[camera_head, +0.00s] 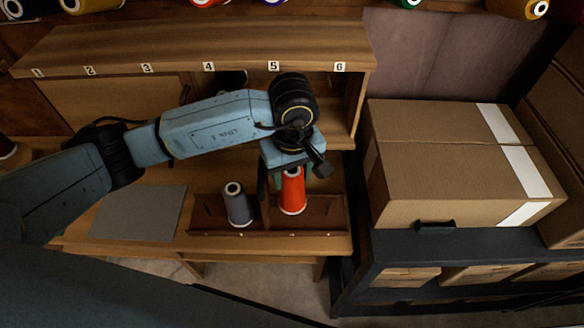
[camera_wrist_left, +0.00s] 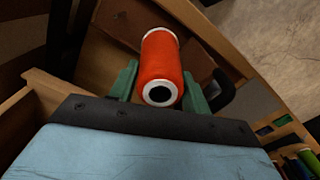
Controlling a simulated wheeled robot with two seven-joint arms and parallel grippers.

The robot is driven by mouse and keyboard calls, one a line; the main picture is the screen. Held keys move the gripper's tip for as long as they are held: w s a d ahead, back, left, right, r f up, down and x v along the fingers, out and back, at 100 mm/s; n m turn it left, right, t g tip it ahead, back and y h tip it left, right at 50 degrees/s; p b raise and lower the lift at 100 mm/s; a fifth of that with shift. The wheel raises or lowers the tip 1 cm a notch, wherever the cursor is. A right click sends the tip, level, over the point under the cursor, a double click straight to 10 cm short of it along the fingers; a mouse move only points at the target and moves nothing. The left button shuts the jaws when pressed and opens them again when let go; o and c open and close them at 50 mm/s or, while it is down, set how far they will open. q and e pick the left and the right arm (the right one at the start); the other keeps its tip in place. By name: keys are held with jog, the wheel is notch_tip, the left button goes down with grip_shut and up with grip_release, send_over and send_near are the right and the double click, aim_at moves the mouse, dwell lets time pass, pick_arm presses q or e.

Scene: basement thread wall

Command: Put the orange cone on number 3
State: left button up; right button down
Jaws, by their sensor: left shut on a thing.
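The orange cone (camera_head: 293,194) is a thread cone with a white rim, standing upright at the right part of the brown tray (camera_head: 328,222). My left gripper (camera_head: 290,180) comes down on it from above and is shut on it. In the left wrist view the orange cone (camera_wrist_left: 160,62) sits between the green fingers of my left gripper (camera_wrist_left: 160,88). The number 3 label (camera_head: 146,68) is on the front edge of the wooden shelf (camera_head: 180,45), left of the arm. My right gripper is not in view.
A grey cone (camera_head: 237,204) stands in the tray's left part, close to the gripper. A grey mat (camera_head: 138,213) lies left of the tray. A large cardboard box (camera_head: 440,160) stands at the right. Several thread cones show along the top edge.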

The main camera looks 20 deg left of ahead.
pick_arm(q)
notch_tip(320, 180, down, 4)
jog(key=shift+r+b, duration=0.15)
jog(key=shift+b, duration=0.65)
jog(key=shift+f+b, duration=0.35)
jog(key=shift+b, duration=0.1)
jog(key=shift+s+f+b, duration=0.4)
jog(key=shift+f+b, duration=0.15)
jog(key=shift+f, duration=0.1)
jog(key=shift+w+f, duration=0.15)
jog(key=shift+w, duration=0.2)
jog(key=shift+s+a+r, duration=0.1)
jog(key=shift+s+r, duration=0.15)
